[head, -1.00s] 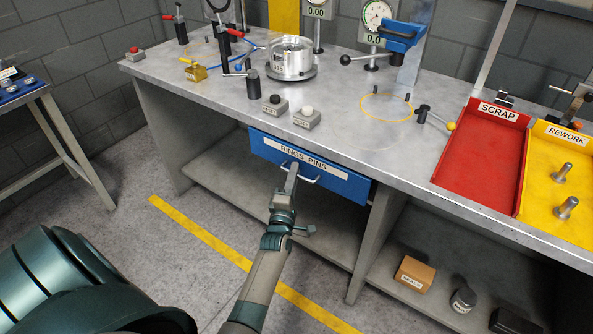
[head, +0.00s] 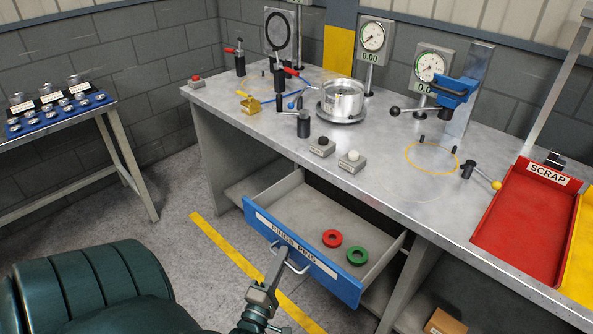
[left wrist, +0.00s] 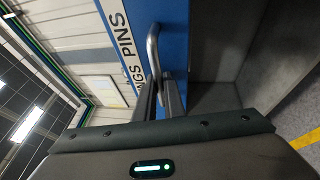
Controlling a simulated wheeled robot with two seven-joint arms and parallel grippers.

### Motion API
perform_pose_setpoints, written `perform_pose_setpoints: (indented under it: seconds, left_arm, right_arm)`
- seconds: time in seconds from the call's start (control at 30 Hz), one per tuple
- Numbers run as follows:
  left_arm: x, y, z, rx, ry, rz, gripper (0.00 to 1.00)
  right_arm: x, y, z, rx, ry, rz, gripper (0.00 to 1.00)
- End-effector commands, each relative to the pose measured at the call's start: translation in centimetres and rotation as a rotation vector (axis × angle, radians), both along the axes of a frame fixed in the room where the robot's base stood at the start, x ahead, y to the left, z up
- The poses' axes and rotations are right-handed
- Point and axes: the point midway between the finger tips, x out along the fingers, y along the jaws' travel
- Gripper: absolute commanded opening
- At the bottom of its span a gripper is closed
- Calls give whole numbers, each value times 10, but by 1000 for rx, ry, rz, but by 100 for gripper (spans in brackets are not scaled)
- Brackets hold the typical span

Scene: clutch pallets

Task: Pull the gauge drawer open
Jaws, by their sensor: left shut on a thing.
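The gauge drawer has a blue front (head: 338,287) with a white label reading "RINGS PINS". It is pulled well out from under the bench, and its grey inside shows. A red ring (head: 332,238) and a green ring (head: 357,256) lie in it. My left gripper (head: 278,262) is shut on the silver bar handle (head: 298,268) on the front. In the left wrist view, the gripper's fingers (left wrist: 162,90) close around the handle (left wrist: 153,45) against the blue front. My right gripper is not in view.
The steel bench top (head: 400,180) above carries a metal cylinder part (head: 342,98), dial gauges and two button boxes. A red SCRAP tray (head: 525,215) stands at the right. A side table with a blue rack (head: 58,118) stands at the left. Floor shows in front of the bench.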

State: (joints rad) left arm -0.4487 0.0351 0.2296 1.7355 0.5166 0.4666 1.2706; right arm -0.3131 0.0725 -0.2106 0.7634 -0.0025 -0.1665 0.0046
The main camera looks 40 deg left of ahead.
Motion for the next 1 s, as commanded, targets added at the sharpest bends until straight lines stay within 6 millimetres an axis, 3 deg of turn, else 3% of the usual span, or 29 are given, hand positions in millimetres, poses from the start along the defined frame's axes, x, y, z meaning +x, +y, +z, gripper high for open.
perform_pose_setpoints:
  seconds: [0.2, 0.57, 0.67, 1.0]
  left_arm:
    - [-19, 0, -1, -1, 2, -1, 0]
    - [-20, 0, -1, 0, 1, -1, 0]
    - [-20, 0, -1, 0, 1, -1, 26]
    - [-21, 0, 0, 0, 0, 0, 28]
  right_arm:
    - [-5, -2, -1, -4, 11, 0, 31]
    - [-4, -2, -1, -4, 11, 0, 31]
    - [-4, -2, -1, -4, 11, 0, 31]
    - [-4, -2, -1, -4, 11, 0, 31]
